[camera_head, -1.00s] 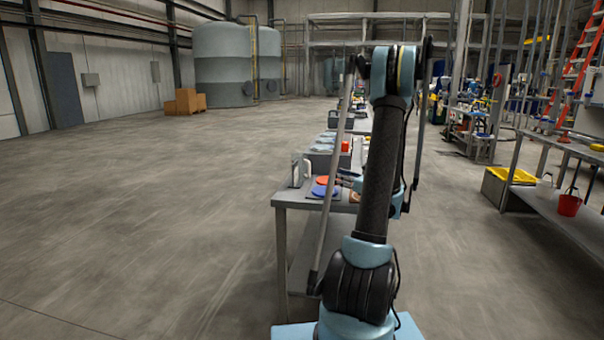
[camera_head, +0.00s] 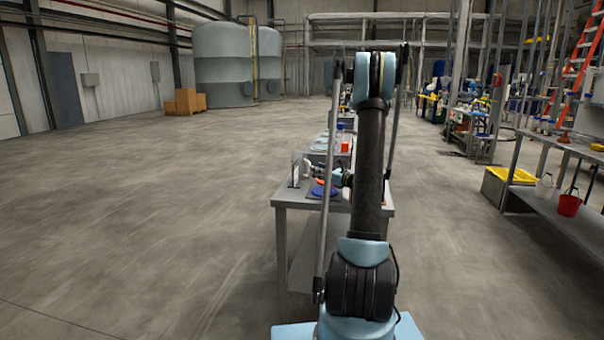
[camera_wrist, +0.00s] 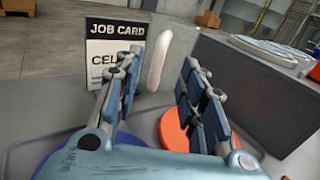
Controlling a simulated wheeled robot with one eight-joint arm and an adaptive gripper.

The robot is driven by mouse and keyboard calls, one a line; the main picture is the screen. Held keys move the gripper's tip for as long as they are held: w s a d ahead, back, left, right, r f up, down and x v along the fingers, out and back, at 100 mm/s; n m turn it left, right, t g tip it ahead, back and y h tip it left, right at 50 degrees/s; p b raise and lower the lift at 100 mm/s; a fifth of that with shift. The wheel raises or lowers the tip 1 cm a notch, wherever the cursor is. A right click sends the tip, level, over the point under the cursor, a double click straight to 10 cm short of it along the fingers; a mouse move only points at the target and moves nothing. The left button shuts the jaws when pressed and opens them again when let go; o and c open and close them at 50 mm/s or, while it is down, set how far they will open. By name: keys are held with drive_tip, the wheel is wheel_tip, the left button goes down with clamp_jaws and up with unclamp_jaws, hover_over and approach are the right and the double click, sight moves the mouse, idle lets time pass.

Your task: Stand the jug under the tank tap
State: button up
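A pale jug (camera_wrist: 160,58) stands on the bench, with its white upright handle facing my gripper in the wrist view. Its body behind the handle is greyish and hard to make out. In the wrist view my gripper (camera_wrist: 158,95) is open, with blue-padded fingers to the left and right of the handle. I cannot tell whether either finger touches it. I cannot make out a tank tap in these views.
A job card (camera_wrist: 112,50) stands just left of the jug. An orange disc (camera_wrist: 178,135) and a blue disc (camera_wrist: 125,140) lie on the bench (camera_head: 292,202) below my gripper. Large tanks (camera_head: 222,65) stand far back left. The floor left of the bench is clear.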

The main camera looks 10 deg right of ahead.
sight(302, 168)
drive_tip(key=x, duration=0.4)
drive_tip(key=shift+a, duration=0.1)
clamp_jaws()
